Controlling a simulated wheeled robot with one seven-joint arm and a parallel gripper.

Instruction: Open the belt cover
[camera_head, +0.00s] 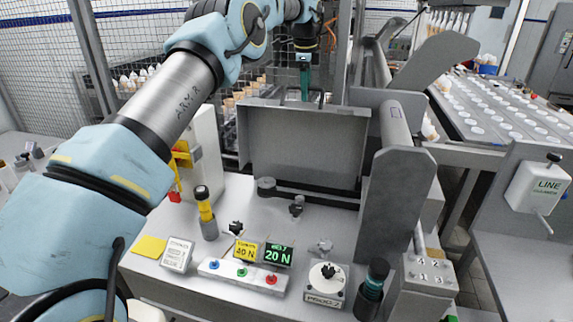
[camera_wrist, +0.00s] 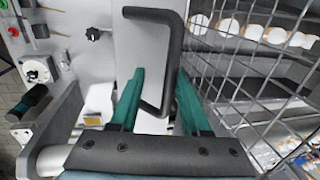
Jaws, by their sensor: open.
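The belt cover (camera_head: 300,145) is a flat grey panel standing roughly upright at the back of the machine, in the middle of the head view. A dark U-shaped handle (camera_head: 303,90) sits at its top edge. My gripper (camera_head: 304,82) is at that handle, pointing down, with teal fingers. In the wrist view, my gripper (camera_wrist: 160,78) is open, with one finger on each side of the black handle (camera_wrist: 172,50). The light grey cover (camera_wrist: 145,45) shows behind the handle. Whether a finger touches the handle I cannot tell.
A wire mesh guard (camera_wrist: 260,70) stands close on the right in the wrist view. A control panel with buttons (camera_head: 242,272), a knob (camera_head: 328,272) and tension signs (camera_head: 278,255) is in front. A grey side plate (camera_head: 402,210) stands right of the cover.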

